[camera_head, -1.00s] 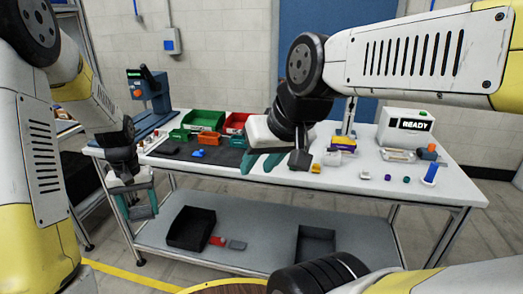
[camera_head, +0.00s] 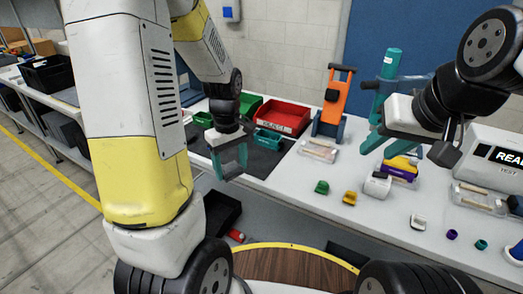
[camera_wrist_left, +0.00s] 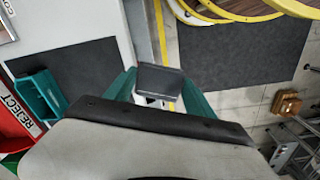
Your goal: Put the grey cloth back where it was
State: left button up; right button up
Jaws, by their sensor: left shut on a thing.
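My left gripper (camera_head: 236,160) hangs at the front edge of the bench, near the dark mat (camera_head: 258,158). Its teal fingers are shut on the grey cloth, a dark grey flat rectangle that shows between the fingertips in the left wrist view (camera_wrist_left: 160,80). In the head view the cloth is small and partly hidden by the fingers. In the left wrist view the gripper is over the bench's front edge, with the mat to its left. My right gripper (camera_head: 380,148) is above the bench at right; its teal fingers look apart and empty.
A red bin (camera_head: 283,117) and green bins (camera_head: 268,138) stand behind the mat. An orange tool stand (camera_head: 333,103) is right of them. Small coloured parts (camera_head: 350,197) and a READY box (camera_head: 492,155) occupy the right side.

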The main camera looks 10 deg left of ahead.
aim_at(225, 175)
pick_arm(q)
jog(key=s+n, duration=0.2)
jog(key=s+a+n, duration=0.1)
jog(key=n, duration=0.1)
jog(key=shift+r, duration=0.35)
jog(key=shift+w, duration=0.15)
jog(key=w+d, duration=0.1)
jog(key=w, duration=0.4)
jog(key=w+d+f, duration=0.1)
jog(key=w, duration=0.4)
jog(key=w+d, duration=0.2)
jog(key=w, duration=0.2)
jog(key=shift+w+f, duration=0.25)
jog(key=shift+w, duration=0.15)
jog(key=shift+f, duration=1.7)
jog(key=shift+f, duration=0.15)
jog(key=o, duration=1.2)
